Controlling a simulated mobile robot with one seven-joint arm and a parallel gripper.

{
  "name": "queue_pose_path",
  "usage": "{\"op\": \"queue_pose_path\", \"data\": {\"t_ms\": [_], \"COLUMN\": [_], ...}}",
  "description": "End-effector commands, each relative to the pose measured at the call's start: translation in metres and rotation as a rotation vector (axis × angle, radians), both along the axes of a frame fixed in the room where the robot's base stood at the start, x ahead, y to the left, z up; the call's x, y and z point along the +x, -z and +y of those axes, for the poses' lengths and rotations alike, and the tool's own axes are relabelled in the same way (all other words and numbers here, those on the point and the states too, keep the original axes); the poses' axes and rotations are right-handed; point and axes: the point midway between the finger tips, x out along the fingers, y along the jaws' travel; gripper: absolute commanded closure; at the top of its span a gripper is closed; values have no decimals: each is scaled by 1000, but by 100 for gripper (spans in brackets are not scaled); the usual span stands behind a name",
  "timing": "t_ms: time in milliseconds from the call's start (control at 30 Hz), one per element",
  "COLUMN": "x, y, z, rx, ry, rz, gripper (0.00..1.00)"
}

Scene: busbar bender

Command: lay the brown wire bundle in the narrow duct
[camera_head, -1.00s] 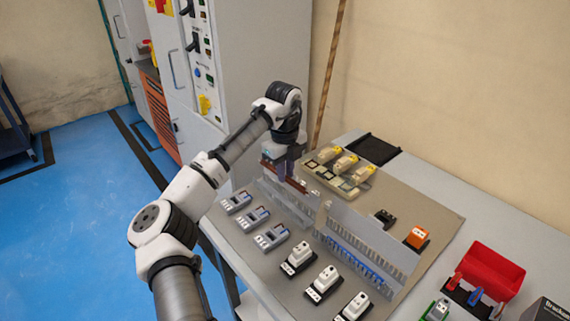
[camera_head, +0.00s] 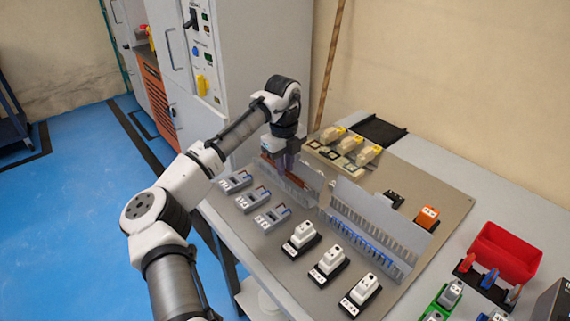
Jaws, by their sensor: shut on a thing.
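My gripper (camera_head: 285,163) points down at the far end of the mounting plate, shut on the brown wire bundle (camera_head: 291,180). The bundle is a thin reddish-brown strip running along the left grey slotted duct (camera_head: 310,199). It appears at or just above the top of this duct's walls; I cannot tell whether any of it is inside. The fingertips are small and partly hidden. A second grey slotted duct (camera_head: 399,267) continues to the right, with blue wires (camera_head: 362,249) in it. I cannot tell from size which duct is the narrow one.
Grey devices (camera_head: 272,217) and white devices (camera_head: 329,264) line the front. Beige parts with yellow ends (camera_head: 367,155) sit behind my gripper. An orange block (camera_head: 427,217) and a red bin (camera_head: 505,252) are to the right.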

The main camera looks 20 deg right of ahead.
Motion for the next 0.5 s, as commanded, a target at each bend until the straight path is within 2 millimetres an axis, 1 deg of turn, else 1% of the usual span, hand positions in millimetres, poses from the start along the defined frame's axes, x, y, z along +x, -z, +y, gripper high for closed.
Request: {"op": "queue_pose_path", "data": {"t_ms": [33, 100, 433, 467, 500], "x": [0, 0, 0, 0, 0], "y": [6, 9, 9, 9, 9], "z": [0, 0, 0, 0, 0], "rx": [-1, -1, 0, 0, 0], "ry": [0, 0, -1, -1, -1], "rz": [-1, -1, -1, -1, -1], "gripper": [100, 100, 100, 80, 74]}}
